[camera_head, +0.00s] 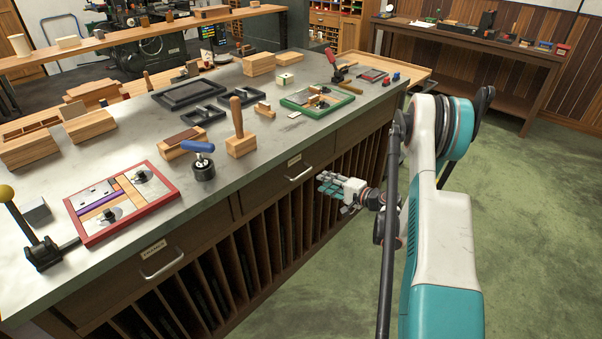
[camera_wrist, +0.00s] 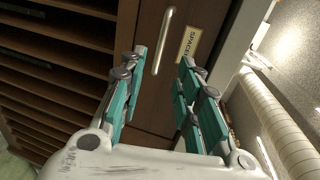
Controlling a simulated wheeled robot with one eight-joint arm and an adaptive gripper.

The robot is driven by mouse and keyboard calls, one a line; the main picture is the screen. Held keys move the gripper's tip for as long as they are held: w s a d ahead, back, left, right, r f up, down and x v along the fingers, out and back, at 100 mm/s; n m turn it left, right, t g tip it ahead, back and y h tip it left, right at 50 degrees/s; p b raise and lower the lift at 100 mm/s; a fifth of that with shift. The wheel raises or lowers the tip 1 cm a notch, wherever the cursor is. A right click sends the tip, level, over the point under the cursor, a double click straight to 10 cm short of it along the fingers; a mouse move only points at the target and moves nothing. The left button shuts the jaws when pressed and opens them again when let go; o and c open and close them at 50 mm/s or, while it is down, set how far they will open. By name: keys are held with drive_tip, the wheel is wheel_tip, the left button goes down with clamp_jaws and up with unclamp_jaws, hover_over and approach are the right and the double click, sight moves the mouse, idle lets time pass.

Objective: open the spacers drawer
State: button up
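The spacers drawer (camera_wrist: 200,22) is dark wood with a pale label reading "SPACER…" (camera_wrist: 188,43) and a metal bar handle (camera_wrist: 163,40) in the wrist view. In the head view, a middle drawer front under the worktop has a bar handle (camera_head: 299,174) and a small label; it looks flush with the bench. My gripper (camera_wrist: 163,58) is open and empty, with its teal fingers apart and the handle showing between and beyond them. In the head view my gripper (camera_head: 324,184) is just right of that handle, in front of the bench. I see no contact with the handle.
The bench top (camera_head: 240,185) holds a red-framed board (camera_head: 122,203), a green-framed board (camera_head: 317,97), clamps and wood blocks. Another labelled drawer has a handle (camera_head: 161,265) at left. Vertical slots (camera_head: 250,250) lie below the drawers. Green floor (camera_head: 535,220) is clear at right.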

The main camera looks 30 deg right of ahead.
sight(303, 174)
drive_tip(key=b+x, duration=0.2)
drive_tip(key=x, duration=1)
drive_tip(key=shift+w+b, duration=0.15)
drive_tip(key=shift+b, duration=0.25)
clamp_jaws()
